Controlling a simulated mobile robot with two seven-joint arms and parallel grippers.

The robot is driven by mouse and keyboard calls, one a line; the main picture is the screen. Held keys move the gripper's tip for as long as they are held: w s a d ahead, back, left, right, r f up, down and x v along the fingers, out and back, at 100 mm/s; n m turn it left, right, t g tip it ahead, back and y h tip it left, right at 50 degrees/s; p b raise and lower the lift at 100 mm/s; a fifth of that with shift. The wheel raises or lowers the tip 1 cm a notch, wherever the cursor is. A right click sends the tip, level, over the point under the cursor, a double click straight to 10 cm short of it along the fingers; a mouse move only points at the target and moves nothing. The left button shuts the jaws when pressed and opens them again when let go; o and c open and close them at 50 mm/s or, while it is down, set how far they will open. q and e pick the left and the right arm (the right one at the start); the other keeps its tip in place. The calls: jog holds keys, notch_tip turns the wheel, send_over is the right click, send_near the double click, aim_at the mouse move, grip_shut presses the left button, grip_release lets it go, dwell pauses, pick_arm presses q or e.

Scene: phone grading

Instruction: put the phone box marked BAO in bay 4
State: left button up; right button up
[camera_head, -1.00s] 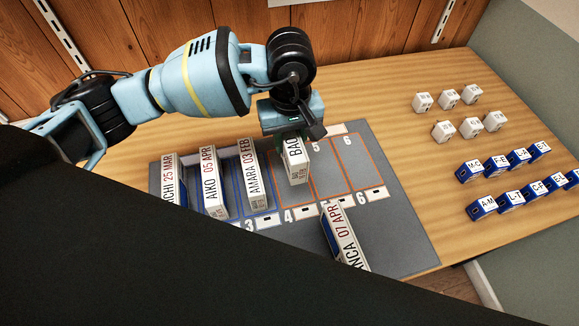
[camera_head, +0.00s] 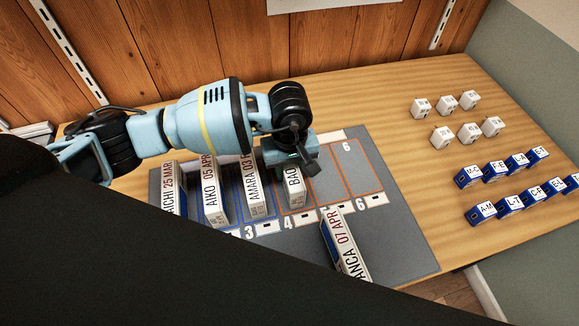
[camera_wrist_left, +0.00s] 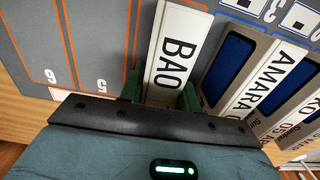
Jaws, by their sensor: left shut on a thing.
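The white phone box marked BAO (camera_head: 294,188) stands upright at bay 4, just right of the AMARA box. My left gripper (camera_head: 290,165) is shut on its far end from above. In the left wrist view the BAO box (camera_wrist_left: 175,55) sits between the green fingers of the gripper (camera_wrist_left: 160,92). The bay 4 label (camera_head: 288,222) lies just in front of the box. Whether the box's underside touches the mat is hard to tell. My right gripper is not in view.
Boxes marked AMARA (camera_head: 255,190), AIKO (camera_head: 213,195) and ICHI (camera_head: 172,185) stand to the left on the grey mat (camera_head: 400,240). Bays 5 and 6 are empty. Small white and blue blocks (camera_head: 470,132) stand at the right.

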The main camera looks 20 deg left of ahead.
pick_arm(q)
jog(key=shift+f, duration=0.1)
jog(key=o, duration=1.1)
jog(key=shift+o, duration=0.2)
notch_tip(320, 180, up, 12)
jog(key=shift+r, duration=0.15)
